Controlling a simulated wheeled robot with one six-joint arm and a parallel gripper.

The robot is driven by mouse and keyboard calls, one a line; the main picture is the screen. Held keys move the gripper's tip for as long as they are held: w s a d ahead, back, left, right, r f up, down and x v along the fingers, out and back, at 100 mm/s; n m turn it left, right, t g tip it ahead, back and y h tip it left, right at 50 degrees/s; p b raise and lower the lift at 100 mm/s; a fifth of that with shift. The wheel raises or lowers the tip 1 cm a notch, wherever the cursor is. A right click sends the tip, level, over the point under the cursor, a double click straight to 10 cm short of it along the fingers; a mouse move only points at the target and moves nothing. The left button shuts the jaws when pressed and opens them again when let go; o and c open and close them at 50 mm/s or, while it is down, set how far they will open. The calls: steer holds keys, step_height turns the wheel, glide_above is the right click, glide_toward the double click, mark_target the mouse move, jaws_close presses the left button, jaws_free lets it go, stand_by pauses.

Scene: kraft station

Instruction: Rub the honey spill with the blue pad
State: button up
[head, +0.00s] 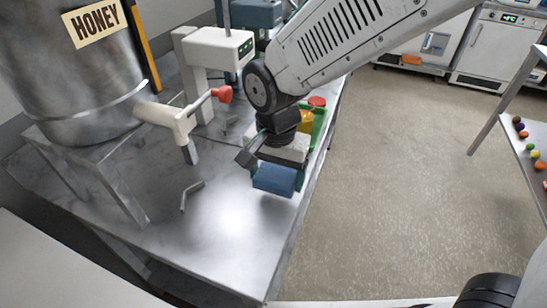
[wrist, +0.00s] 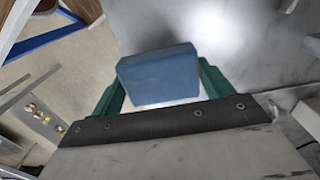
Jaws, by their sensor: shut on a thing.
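My gripper (wrist: 158,88) is shut on the blue pad (wrist: 158,72), with a green finger on each side of it in the wrist view. In the head view the blue pad (head: 275,179) hangs below my gripper near the right edge of the metal table (head: 215,250). I cannot tell whether the pad touches the tabletop. I cannot make out a honey spill in either view; my arm and gripper hide part of the table. A steel drum labelled HONEY (head: 70,85) with a pale spigot (head: 170,118) stands at the left.
A small bent metal piece (head: 191,194) lies on the table in front of the spigot. A white device with a green display (head: 218,45) stands behind. A green tray (head: 322,122) with yellow and red items is partly hidden behind my gripper. The table's front is clear.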

steer(key=shift+a+r, duration=0.1)
steer(key=shift+r, duration=2.05)
